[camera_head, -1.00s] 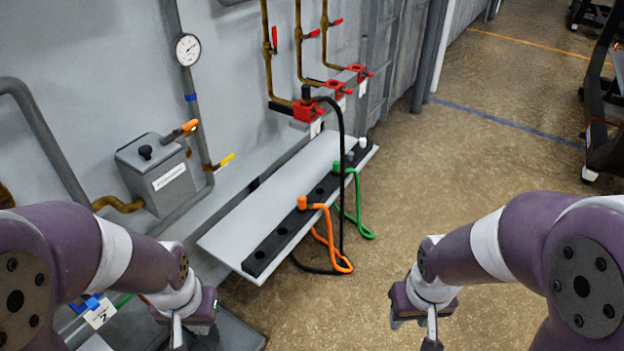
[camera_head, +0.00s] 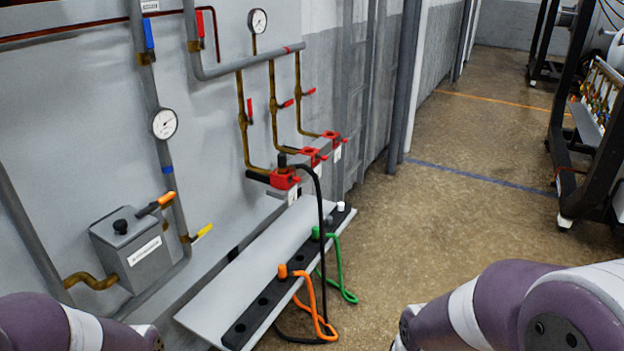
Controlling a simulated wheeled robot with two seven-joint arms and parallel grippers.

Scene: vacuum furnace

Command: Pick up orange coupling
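The orange coupling (camera_head: 282,271) stands upright in the black holed strip (camera_head: 240,328) along the front edge of a grey shelf. An orange hose (camera_head: 312,300) runs from it and loops down past the shelf edge. Both of my arms show only in part at the bottom of the view, the left at the lower left and the right at the lower right. Both grippers are below the picture, so their fingers are hidden. Nothing of mine is seen touching the coupling.
A green coupling (camera_head: 316,233) with a green hose stands farther along the strip, near a white-topped piece (camera_head: 341,206). A black hose (camera_head: 321,210) hangs from a red wall fitting (camera_head: 284,180). A grey box (camera_head: 131,250) is at left.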

